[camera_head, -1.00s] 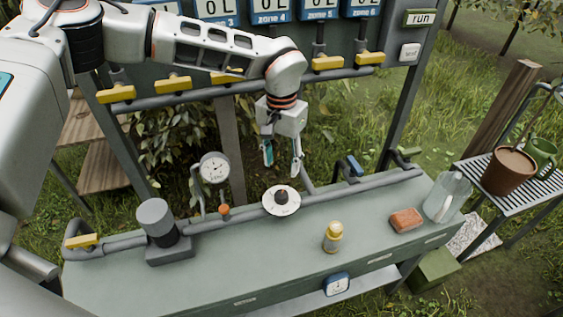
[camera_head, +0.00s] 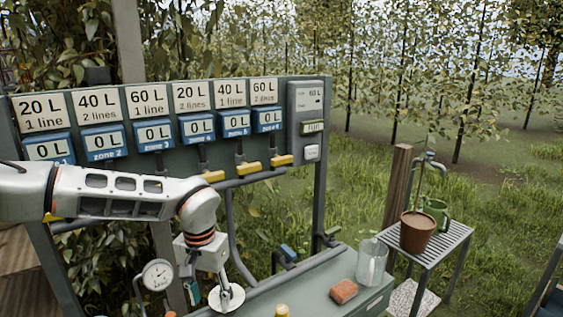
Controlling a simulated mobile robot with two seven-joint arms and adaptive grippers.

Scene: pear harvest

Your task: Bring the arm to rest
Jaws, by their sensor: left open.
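My left arm comes in from the left across the irrigation panel (camera_head: 145,165). My left gripper (camera_head: 208,288) points down, open, with nothing seen between its fingers. It is beside the round white dial (camera_head: 227,299) on the bench, overlapping it in the picture; I cannot tell whether they touch. A pressure gauge (camera_head: 158,275) stands to its left. My right gripper is not in view.
The bench (camera_head: 318,287) carries a reddish brick (camera_head: 343,291), a clear jar (camera_head: 371,262) and a yellow-topped bottle (camera_head: 281,311) cut by the lower edge. A slatted stand (camera_head: 446,247) at right holds a brown pot (camera_head: 416,233) and green mug (camera_head: 437,212). Grass lies behind.

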